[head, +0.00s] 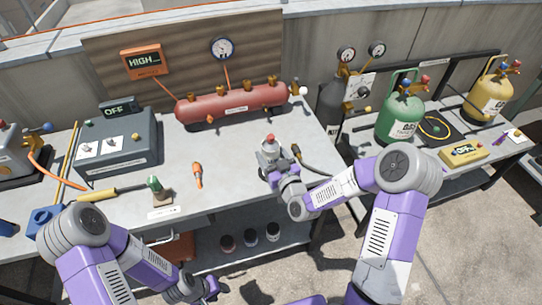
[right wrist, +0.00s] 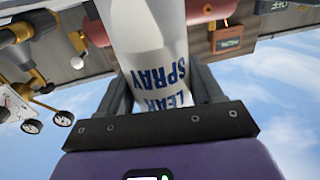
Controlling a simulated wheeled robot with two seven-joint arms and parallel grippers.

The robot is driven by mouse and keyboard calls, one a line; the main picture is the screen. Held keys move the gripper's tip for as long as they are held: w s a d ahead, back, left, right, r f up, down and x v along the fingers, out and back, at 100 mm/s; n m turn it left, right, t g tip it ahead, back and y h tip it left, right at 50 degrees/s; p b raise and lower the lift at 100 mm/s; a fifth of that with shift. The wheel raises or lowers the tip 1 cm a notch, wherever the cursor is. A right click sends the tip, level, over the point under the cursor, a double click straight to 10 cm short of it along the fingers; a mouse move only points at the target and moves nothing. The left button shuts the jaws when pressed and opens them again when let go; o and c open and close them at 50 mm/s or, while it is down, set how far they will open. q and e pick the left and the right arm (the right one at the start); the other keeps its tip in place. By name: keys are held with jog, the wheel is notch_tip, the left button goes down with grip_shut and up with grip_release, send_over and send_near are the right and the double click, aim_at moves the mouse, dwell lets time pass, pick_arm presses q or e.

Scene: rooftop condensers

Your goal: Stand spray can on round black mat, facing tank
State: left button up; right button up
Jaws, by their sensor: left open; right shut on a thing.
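The spray can (head: 268,150), white with a red top, is in my right gripper (head: 273,166), at the front right of the left bench. Its blue "LEAK SPRAY" label shows upside down in the right wrist view (right wrist: 165,75), between the fingers and facing my palm. I cannot tell whether the can touches the bench. The red tank (head: 235,102) lies horizontally behind it. No round black mat shows clearly; the can and gripper may hide it. A dark pad with a yellow ring (head: 436,128) is on the right bench. My left gripper (head: 206,291) is low in front of the bench, open and empty.
A grey box marked OFF (head: 115,150), an orange-handled tool (head: 197,175) and a green-topped item (head: 156,186) are on the bench. Green (head: 402,115) and yellow (head: 490,92) cylinders stand on the right bench.

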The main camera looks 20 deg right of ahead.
jog(key=o, duration=0.9)
jog(key=shift+f, duration=0.1)
jog(key=shift+c, duration=0.2)
jog(key=o, duration=0.5)
jog(key=shift+c, duration=0.2)
